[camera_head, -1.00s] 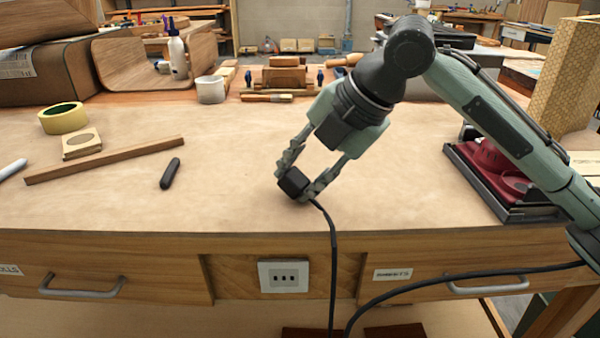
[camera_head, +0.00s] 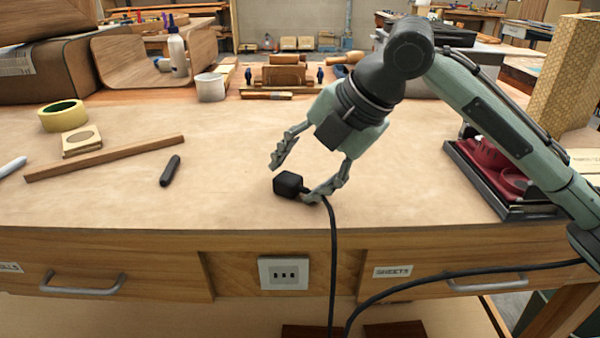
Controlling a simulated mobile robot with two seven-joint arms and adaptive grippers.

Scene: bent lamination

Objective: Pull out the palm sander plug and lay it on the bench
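The black plug (camera_head: 288,184) lies on the bench top (camera_head: 230,205) near its front edge. Its black cord (camera_head: 333,260) runs over the edge and down past the drawers. My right gripper (camera_head: 291,178) is open above and around the plug; one finger is raised clear on the left, and the other is close beside the plug at the right, contact unclear. The wall socket (camera_head: 284,273) in the bench front is empty. The red palm sander (camera_head: 490,165) sits at the right, partly behind my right arm. My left gripper is out of view.
A dark marker-like stick (camera_head: 170,171), a wooden strip (camera_head: 105,158) and a yellow tape roll (camera_head: 63,116) lie to the left. A white cup (camera_head: 210,87) and a wooden clamp-like block (camera_head: 283,75) stand at the back. The bench middle is clear.

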